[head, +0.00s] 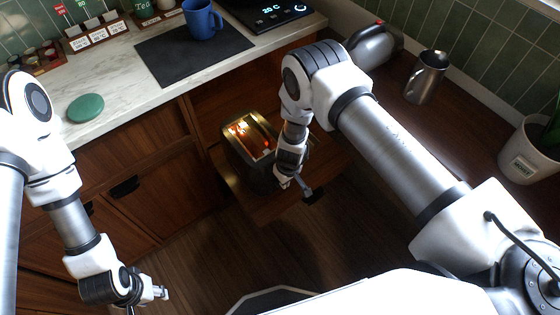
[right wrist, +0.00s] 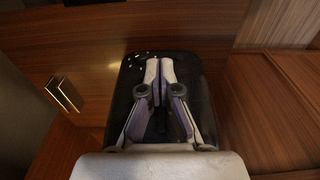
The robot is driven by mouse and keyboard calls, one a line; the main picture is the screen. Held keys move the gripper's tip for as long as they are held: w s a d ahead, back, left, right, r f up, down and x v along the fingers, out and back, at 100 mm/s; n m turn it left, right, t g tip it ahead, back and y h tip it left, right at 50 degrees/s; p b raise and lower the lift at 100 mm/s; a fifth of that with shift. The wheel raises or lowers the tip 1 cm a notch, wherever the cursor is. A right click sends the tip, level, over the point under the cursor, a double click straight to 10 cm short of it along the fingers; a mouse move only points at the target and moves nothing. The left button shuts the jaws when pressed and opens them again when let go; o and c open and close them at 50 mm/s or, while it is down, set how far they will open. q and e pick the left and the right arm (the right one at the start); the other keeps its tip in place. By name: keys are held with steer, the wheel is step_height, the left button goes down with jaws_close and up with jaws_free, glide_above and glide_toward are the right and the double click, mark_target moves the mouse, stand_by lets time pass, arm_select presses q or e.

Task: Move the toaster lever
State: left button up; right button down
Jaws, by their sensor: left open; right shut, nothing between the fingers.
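The toaster (head: 236,157) stands on a wooden surface in the middle of the head view, its slots glowing orange. My right gripper (head: 308,193) is shut and empty, pointing down beside the toaster's right front end. In the right wrist view its closed fingers (right wrist: 160,64) lie in front of a dark rounded panel (right wrist: 203,85); I cannot tell whether they touch it. The toaster lever cannot be made out in either view. My left gripper (head: 149,299) is open and empty at the lower left, away from the toaster.
A marble counter (head: 125,75) at upper left holds a blue mug (head: 202,20) on a dark mat (head: 190,55) and a green disc (head: 85,108). A metal pitcher (head: 426,77), kettle (head: 372,47) and plant pot (head: 527,153) stand on the wooden counter at right.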

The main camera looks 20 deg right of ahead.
arm_select(q)
step_height(320, 180, up, 4)
steer(key=p, duration=0.3)
steer(key=shift+r, duration=0.25)
arm_select(e)
steer(key=shift+s+d+r, duration=0.15)
steer(key=shift+s+d, duration=0.05)
steer(key=shift+s, duration=0.35)
arm_select(q)
steer(key=shift+f, duration=0.1)
